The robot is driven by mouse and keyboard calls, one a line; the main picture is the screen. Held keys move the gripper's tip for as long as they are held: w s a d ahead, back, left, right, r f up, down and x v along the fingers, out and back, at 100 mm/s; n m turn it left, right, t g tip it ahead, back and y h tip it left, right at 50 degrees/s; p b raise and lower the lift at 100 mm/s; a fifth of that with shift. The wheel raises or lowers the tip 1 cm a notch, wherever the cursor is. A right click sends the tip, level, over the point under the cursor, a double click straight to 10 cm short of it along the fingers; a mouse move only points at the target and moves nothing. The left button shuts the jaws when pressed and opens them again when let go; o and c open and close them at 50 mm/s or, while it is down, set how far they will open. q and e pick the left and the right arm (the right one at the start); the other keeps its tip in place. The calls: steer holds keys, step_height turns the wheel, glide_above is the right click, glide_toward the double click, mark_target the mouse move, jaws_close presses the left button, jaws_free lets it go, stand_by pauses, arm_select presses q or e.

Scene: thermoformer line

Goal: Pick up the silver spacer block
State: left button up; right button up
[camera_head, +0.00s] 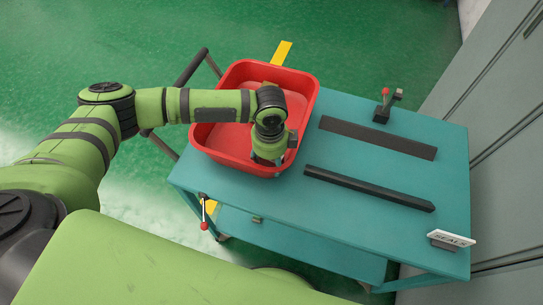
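I cannot make out the silver spacer block; it may be hidden behind my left wrist. A red bin (305,92) stands on the left end of a teal table (345,205). My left arm reaches in from the left across the bin. My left gripper (270,162) points down at the bin's near right side. Its fingers are mostly hidden by the wrist and too small to read. My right gripper is not in view.
Two dark bars, one at the back (378,138) and one in front (368,188), lie across the table. A red-knobbed lever (382,112) stands at the back and a sign (452,239) at the right front corner. Grey cabinets (490,110) stand close at the right.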

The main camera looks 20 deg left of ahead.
arm_select(q)
steer(key=shift+s+f, duration=0.1)
steer(key=c, duration=0.9)
steer(key=shift+c, duration=0.6)
